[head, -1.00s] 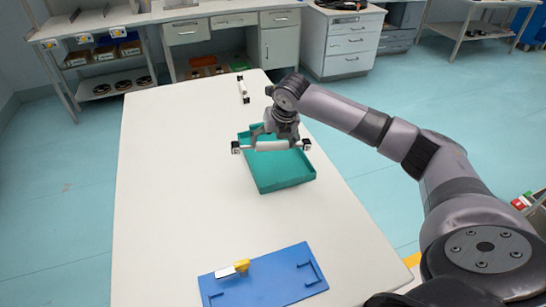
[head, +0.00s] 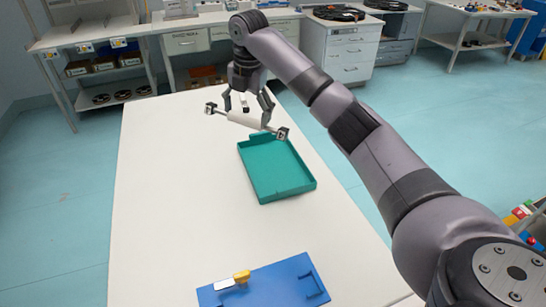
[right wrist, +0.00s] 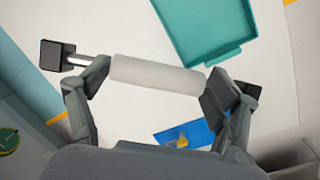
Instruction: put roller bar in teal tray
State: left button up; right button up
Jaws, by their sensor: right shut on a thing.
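My right gripper (head: 247,115) is shut on a white roller bar (head: 242,120) with black end blocks. The bar is in the air near the far left edge of the teal tray (head: 277,196), slanting down to the right in the head view. The tray (right wrist: 215,50) looks empty and lies flat on the white table. My left gripper is not in view.
A blue board (head: 262,285) with a yellow-handled scraper (head: 241,277) lies at the table's near end. The table (head: 180,190) left of the tray is clear. Cabinets and shelves stand behind.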

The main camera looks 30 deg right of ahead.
jog(key=m, duration=0.1)
jog(key=m+y, duration=0.1)
jog(key=m, duration=0.1)
jog(key=w+a+r+m+y, duration=0.1)
jog(key=shift+w+m+g, duration=0.1)
jog(key=shift+m+g, duration=0.2)
jog(key=shift+g, duration=0.1)
jog(key=m, duration=0.1)
jog(key=m+y, duration=0.1)
jog(key=m, duration=0.1)
jog(key=w+m+t, duration=0.1)
jog(key=shift+r+y, duration=0.25)
jog(key=shift+y, duration=0.15)
jog(key=m+t+y, duration=0.1)
jog(key=m+t, duration=0.2)
jog(key=m, duration=0.2)
jog(key=m+t+h, duration=0.8)
jog(key=m, duration=0.6)
send_over(276, 172)
notch_tip(276, 172, down, 3)
jog(key=shift+f+b, duration=0.55)
jog(key=shift+f, duration=9.3)
